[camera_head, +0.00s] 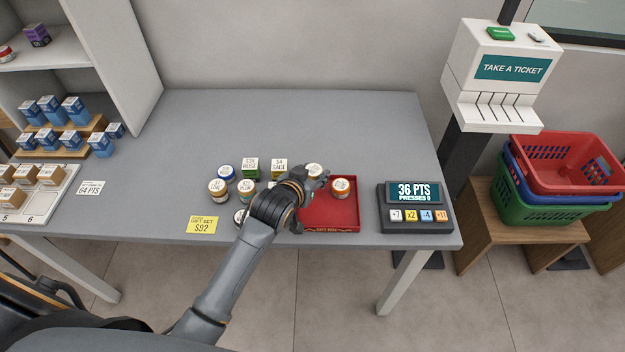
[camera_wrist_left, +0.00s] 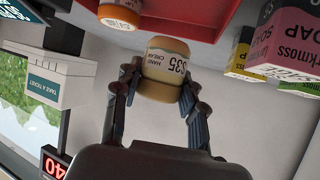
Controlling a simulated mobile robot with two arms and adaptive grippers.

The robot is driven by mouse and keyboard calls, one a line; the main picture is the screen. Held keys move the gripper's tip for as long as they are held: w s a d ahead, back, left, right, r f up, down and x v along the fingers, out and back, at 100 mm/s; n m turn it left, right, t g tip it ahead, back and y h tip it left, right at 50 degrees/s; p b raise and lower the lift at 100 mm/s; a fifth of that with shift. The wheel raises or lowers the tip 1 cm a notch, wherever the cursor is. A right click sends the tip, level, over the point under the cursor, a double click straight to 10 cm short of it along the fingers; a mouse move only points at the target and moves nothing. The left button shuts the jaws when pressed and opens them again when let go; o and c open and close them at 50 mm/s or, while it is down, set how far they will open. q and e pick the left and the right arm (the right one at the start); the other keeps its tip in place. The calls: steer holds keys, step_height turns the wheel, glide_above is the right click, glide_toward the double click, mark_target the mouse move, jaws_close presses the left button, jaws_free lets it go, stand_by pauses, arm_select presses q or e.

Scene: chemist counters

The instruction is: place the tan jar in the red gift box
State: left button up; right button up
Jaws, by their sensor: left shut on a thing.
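The gripper is shut on the jar. A jar with an orange lid (camera_head: 341,185) stands in the box's right part. My arm hides the box's left side. My right gripper is out of view.
Several small jars and boxes, including a green box (camera_head: 250,167) and a yellow box (camera_head: 279,168), stand left of the gift box. A yellow price card (camera_head: 202,225) lies at the front. A points keypad (camera_head: 415,208) stands to the right. The back of the counter is clear.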

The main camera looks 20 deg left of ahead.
arm_select(q)
steer(key=shift+w+a+f, duration=0.1)
steer(key=shift+w+f, duration=0.1)
steer(key=shift+f, duration=0.05)
steer(key=f, duration=0.3)
steer(key=shift+w+a+f+p, duration=0.15)
steer(key=shift+w+f+p, duration=0.05)
steer(key=shift+f+p, duration=0.15)
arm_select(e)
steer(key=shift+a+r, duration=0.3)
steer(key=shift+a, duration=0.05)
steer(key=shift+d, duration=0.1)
arm_select(q)
steer(key=shift+f, duration=0.15)
steer(key=o, duration=1.2)
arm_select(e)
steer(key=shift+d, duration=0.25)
